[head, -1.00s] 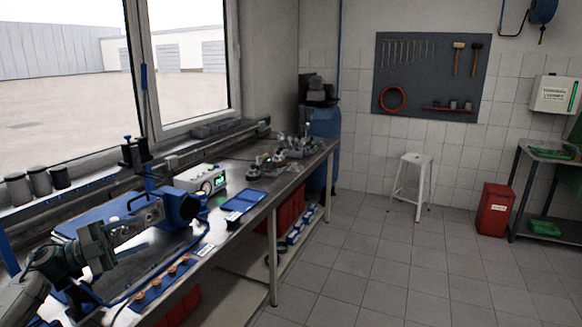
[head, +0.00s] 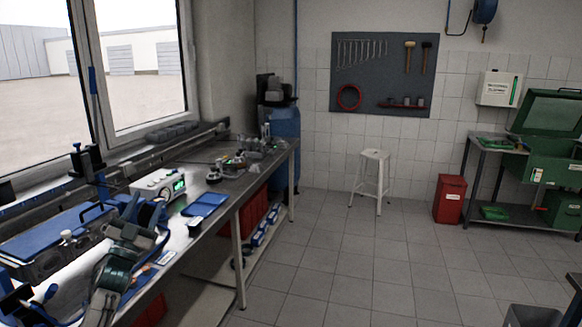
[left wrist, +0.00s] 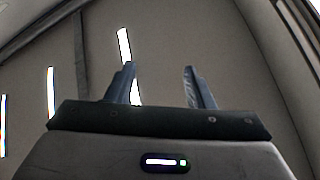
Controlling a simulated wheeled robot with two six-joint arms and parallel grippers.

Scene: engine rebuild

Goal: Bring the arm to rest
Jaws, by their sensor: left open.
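My left arm comes in at the lower left of the head view, in front of the workbench. Its gripper (head: 146,212) is raised there, and its fingers are hard to make out against the blue things behind. In the left wrist view the two fingers (left wrist: 158,72) stand apart with nothing between them. They point up toward the grey ceiling and its bright light strips. My right gripper is not in view.
The workbench (head: 218,217) runs along the window, holding a white device with a green display (head: 158,185), a blue tray (head: 206,204) and small parts. A white stool (head: 374,157) and red bin (head: 450,198) stand beyond. The tiled floor between is clear.

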